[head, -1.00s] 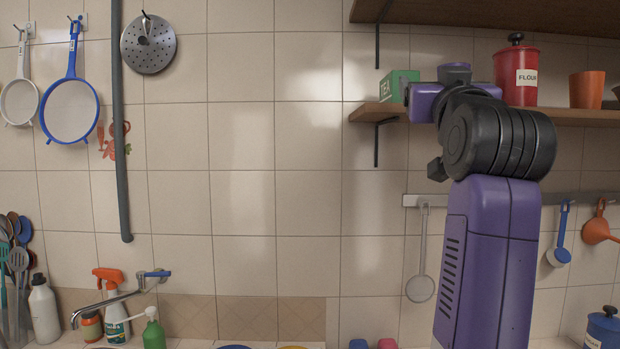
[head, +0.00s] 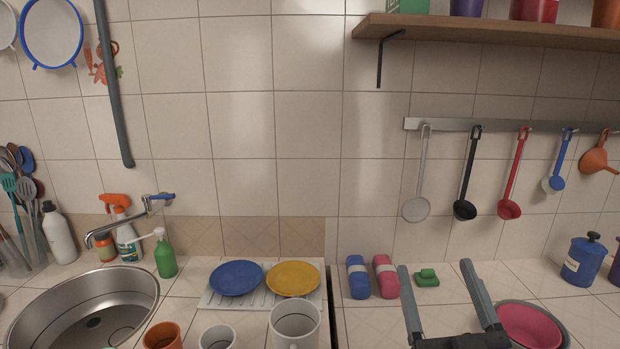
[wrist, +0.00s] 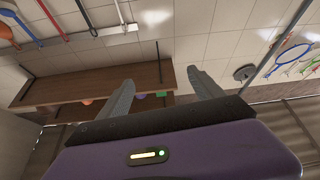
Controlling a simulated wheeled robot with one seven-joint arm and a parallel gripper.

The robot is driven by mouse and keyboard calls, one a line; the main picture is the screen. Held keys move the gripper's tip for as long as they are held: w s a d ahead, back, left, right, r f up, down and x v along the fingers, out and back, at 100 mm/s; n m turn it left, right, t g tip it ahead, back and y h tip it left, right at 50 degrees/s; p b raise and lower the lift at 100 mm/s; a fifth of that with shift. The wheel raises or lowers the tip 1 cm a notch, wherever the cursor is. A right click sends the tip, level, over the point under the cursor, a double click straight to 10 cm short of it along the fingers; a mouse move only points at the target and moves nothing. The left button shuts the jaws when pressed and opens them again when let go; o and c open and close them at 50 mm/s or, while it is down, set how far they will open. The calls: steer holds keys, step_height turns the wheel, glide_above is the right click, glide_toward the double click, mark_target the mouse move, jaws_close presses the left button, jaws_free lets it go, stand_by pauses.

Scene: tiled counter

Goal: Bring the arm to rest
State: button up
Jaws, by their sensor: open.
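My gripper (head: 440,300) is at the lower right of the head view, above the tiled counter. Its two grey fingers point up and stand wide apart, with nothing between them. In the wrist view my gripper (wrist: 160,88) also shows open and empty, with the shelf and tiled wall beyond it. The rest of my arm is below the head picture and hidden.
A pink bowl (head: 528,326) sits right of my gripper. Pink (head: 386,277) and blue (head: 358,278) wrapped items and a green item (head: 427,278) lie behind it. Cups, a plate rack (head: 262,298) and a sink (head: 90,310) are left. A shelf (head: 480,32) hangs above.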

steer(key=s+f+g, duration=0.2)
steer(key=s+f, duration=0.5)
steer(key=s, duration=0.5)
steer(key=s+d+f+m+g, duration=0.1)
steer(key=s+f+g, duration=0.2)
steer(key=s+f, duration=0.5)
steer(key=s+f+g, duration=0.3)
steer(key=s+f, duration=0.4)
steer(key=s, duration=1)
steer(key=shift+d+f+m, duration=0.2)
steer(key=shift+d+m, duration=0.1)
